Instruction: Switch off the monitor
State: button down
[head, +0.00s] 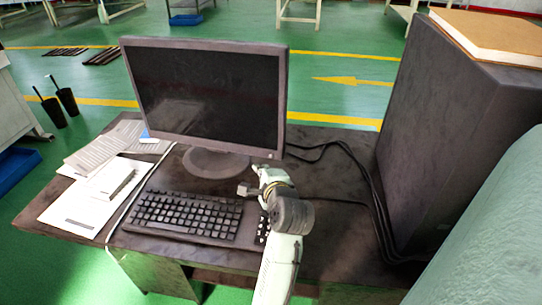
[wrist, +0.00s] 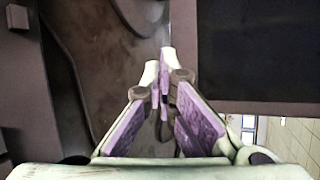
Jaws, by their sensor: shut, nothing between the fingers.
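The monitor (head: 205,92) stands upright on a round base (head: 215,163) on the desk, facing me. Its screen is dark with a faint pale patch low on it. A tiny light mark shows on the lower right bezel (head: 270,155); I cannot tell whether it is the power button. My gripper (head: 258,169) is just below that corner, its fingers together and empty. In the wrist view the shut fingertips (wrist: 165,75) lie close beside the bezel (wrist: 183,45) and dark screen (wrist: 250,50). Whether they touch the monitor is unclear.
A keyboard (head: 185,214) lies in front of the monitor, partly under my arm. Papers (head: 85,208) lie at left. Cables (head: 350,155) run across the desk (head: 335,235) at right.

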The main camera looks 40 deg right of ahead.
jog(key=shift+s+a, duration=0.7)
jog(key=shift+a, duration=0.35)
